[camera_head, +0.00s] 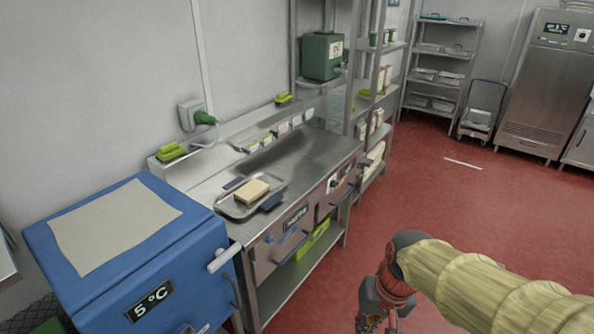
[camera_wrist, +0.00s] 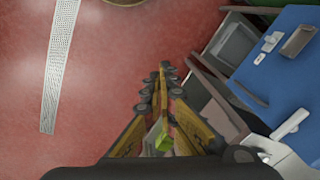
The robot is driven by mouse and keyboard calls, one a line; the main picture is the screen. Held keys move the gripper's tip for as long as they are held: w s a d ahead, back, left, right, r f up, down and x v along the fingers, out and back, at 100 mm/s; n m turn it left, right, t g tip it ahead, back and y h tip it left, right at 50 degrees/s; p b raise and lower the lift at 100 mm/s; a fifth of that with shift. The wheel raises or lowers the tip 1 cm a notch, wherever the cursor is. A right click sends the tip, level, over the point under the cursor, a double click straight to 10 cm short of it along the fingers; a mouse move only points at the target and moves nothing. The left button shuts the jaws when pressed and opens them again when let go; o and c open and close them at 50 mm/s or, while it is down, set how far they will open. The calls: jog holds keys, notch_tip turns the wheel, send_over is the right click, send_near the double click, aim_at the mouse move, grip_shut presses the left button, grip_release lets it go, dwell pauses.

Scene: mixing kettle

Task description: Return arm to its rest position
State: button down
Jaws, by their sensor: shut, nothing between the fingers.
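My gripper (camera_wrist: 166,72) shows in the wrist view with its yellow and black fingers brought together and nothing held between them. It points down over the red floor. In the head view my arm, in a pale yellow sleeve, comes in from the lower right, and my gripper (camera_head: 370,318) hangs at its end at the bottom edge, partly cut off by the frame. It is apart from the steel counter (camera_head: 318,150), to the right of it and over open floor.
A blue cabinet (camera_head: 200,262) reading 5 °C stands at the lower left. A tray (camera_head: 235,209) with a pale block (camera_head: 251,191) sits on the counter. Shelving (camera_head: 445,68) and a steel fridge (camera_head: 538,90) stand at the back. A floor grate (camera_wrist: 58,65) lies left; red floor is free.

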jog(key=s+d+r+t, duration=0.2)
jog(key=s+r, duration=0.1)
jog(key=r, duration=0.2)
jog(key=s+d+r+n+t+h, duration=0.1)
jog(key=s+d+r+t, duration=0.1)
jog(key=s+r, duration=0.2)
notch_tip(320, 180, up, 2)
jog(key=shift+s+d+r+t+h, duration=0.1)
jog(key=shift+s+d+t+h, duration=0.1)
jog(key=shift+d+t+h, duration=0.1)
